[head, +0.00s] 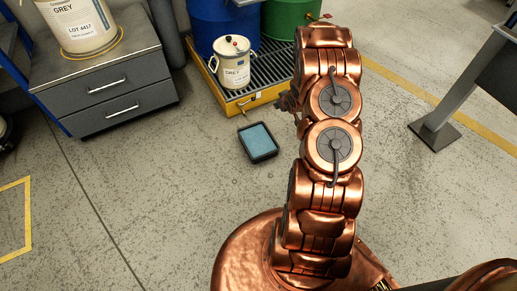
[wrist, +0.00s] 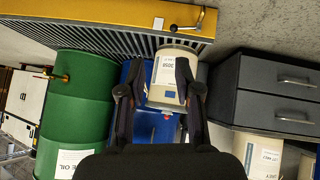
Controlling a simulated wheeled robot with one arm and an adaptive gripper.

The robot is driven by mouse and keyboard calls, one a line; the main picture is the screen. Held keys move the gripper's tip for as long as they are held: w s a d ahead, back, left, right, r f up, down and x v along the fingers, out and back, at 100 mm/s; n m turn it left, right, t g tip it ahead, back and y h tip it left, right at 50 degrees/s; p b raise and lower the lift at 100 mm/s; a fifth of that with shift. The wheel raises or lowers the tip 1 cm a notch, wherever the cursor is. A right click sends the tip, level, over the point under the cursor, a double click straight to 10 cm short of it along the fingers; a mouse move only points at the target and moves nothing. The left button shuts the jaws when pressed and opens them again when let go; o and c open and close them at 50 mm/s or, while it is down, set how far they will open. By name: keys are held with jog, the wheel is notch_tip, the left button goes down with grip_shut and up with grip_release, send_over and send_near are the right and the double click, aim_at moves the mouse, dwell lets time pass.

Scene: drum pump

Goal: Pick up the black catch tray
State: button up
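The black catch tray (head: 264,157) lies flat on the concrete floor in the head view, in front of the yellow spill pallet. Its inside shows a flat light-blue surface. The tray does not show in the wrist view. My gripper (wrist: 160,78) is open in the wrist view, its two dark fingers apart with nothing held between them. A white can is seen beyond the fingers. In the head view my gripper (head: 287,101) is mostly hidden behind my arm, up and to the right of the tray and apart from it.
The yellow pallet (head: 234,104) has a grating bearing a white can (head: 234,73), a blue drum (head: 213,22) and a green drum (head: 288,20). A small tap sticks out of its front above the tray. A grey drawer cabinet (head: 110,97) stands left. Floor around the tray is clear.

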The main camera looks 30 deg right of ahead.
aim_at(260, 144)
jog(key=s+f+t+b, duration=0.1)
jog(key=f+b, duration=0.2)
jog(key=f, duration=0.5)
jog(key=s+f+m+t+b, duration=0.1)
jog(key=f+t+b, duration=0.1)
jog(key=f, duration=0.6)
jog(key=s+a+f+t+y+b, duration=0.1)
jog(key=f+b, duration=0.3)
jog(key=f, duration=0.4)
jog(key=shift+f+t+b, duration=0.2)
jog(key=shift+t+b, duration=0.2)
jog(key=shift+t, duration=0.2)
jog(key=shift+w+f, duration=0.25)
jog(key=shift+f, duration=0.1)
jog(key=shift+b+x, duration=0.6)
jog(key=shift+x, duration=0.4)
jog(key=b+x, duration=0.1)
jog(key=x, duration=0.1)
jog(key=b+x, duration=0.1)
jog(key=x, duration=0.1)
jog(key=shift+w+a+f+b, duration=0.2)
jog(key=shift+f+b, duration=0.1)
jog(key=shift+f, duration=0.1)
jog(key=shift+w, duration=0.2)
jog(key=shift+c, duration=0.4)
grip_shut()
